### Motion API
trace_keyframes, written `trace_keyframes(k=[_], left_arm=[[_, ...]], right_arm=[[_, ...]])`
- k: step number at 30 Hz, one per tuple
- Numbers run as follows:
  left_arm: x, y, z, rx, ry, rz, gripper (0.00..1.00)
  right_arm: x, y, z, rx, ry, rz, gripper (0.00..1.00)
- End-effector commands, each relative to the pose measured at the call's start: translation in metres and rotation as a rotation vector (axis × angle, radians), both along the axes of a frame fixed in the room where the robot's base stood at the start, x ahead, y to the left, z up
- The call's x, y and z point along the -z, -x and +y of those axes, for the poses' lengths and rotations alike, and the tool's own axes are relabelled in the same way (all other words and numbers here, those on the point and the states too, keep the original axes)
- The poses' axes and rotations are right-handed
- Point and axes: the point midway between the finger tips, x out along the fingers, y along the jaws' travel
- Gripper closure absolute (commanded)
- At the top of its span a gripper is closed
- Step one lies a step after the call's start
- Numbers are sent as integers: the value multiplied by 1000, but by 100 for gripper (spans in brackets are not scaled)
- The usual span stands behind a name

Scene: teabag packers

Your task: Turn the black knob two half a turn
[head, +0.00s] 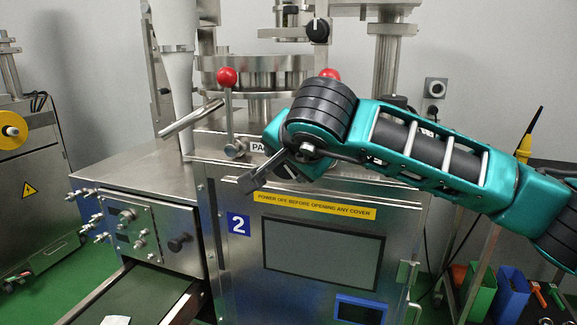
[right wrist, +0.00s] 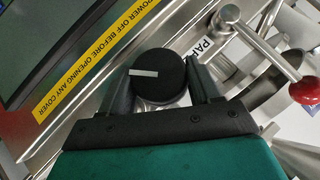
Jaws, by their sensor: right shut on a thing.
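A round black knob (right wrist: 157,77) with a white mark sits between the two fingers of my right gripper (right wrist: 163,82) in the right wrist view. The fingers touch its sides, and the white mark points left in that picture. In the head view my right gripper (head: 272,172) reaches the upper front of the steel machine (head: 330,215), which carries a blue "2" label (head: 238,224). There the arm and fingers hide most of the knob. My left gripper is in neither view.
Red ball-ended levers (head: 227,77) stand close to the gripper. Another black knob (head: 318,30) is higher on the machine. A yellow warning strip (head: 314,205) and a dark screen (head: 322,254) lie below. A second machine (head: 35,165) stands at the left.

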Motion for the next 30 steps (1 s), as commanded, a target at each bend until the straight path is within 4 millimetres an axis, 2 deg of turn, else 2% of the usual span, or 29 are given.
trace_keyframes(k=[7, 8, 14, 30], left_arm=[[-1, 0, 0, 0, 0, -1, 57], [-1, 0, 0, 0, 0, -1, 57], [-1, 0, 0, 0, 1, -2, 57], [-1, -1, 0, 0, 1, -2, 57]], right_arm=[[1, 0, 1, -2, -4, 5, 68], [1, 0, 1, -2, -4, 5, 36], [3, 0, 1, -2, -1, 7, 17], [5, 0, -2, 5, 7, 16, 17]])
